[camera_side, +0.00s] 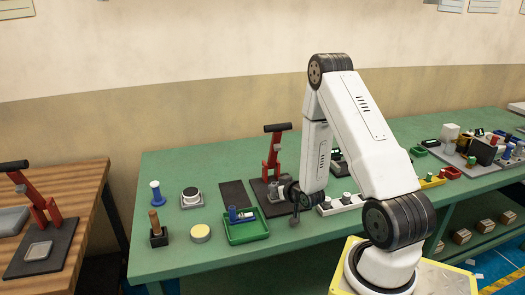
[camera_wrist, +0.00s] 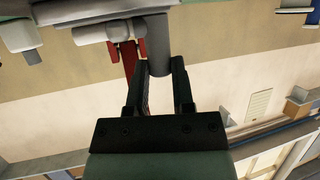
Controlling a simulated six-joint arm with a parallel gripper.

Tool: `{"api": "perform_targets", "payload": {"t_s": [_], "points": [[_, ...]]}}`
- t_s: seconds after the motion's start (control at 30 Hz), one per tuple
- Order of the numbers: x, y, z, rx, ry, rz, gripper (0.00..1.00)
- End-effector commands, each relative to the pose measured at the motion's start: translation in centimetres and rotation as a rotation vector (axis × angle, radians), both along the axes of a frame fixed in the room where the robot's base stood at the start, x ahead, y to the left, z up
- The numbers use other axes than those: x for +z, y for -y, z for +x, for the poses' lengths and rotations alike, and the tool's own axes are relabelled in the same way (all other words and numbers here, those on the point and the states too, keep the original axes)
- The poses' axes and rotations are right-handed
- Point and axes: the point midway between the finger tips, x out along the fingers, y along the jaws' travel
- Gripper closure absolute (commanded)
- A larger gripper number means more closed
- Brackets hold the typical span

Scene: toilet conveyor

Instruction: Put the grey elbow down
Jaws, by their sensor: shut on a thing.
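The grey elbow (camera_wrist: 157,45) is between the fingers of my gripper (camera_wrist: 160,68) in the wrist view. My gripper is shut on its round grey end. In the side view my gripper (camera_side: 289,190) is low over the green table, beside a press with a red lever (camera_side: 272,160). The elbow is small and partly hidden there, and I cannot tell whether it touches anything. The red lever (camera_wrist: 129,62) also shows behind the elbow in the wrist view, which appears upside down.
A green tray (camera_side: 262,233) with blue parts lies left of my gripper. A dark flat plate (camera_side: 233,194) lies behind it. A white block row (camera_side: 340,205) stands to the right. A yellow-topped disc (camera_side: 201,233) and a blue peg (camera_side: 156,193) stand at the left.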

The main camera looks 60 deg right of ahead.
Motion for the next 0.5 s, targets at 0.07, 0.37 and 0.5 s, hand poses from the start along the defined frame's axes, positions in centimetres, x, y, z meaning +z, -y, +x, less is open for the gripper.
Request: {"api": "perform_targets", "payload": {"t_s": [0.07,0.37,0.5], "points": [[-0.16,0.00,0.00,0.000,0.000,0.000,0.67],[-0.10,0.01,0.01,0.000,0.000,0.000,0.35],[-0.13,0.00,0.01,0.000,0.000,0.000,0.35]]}}
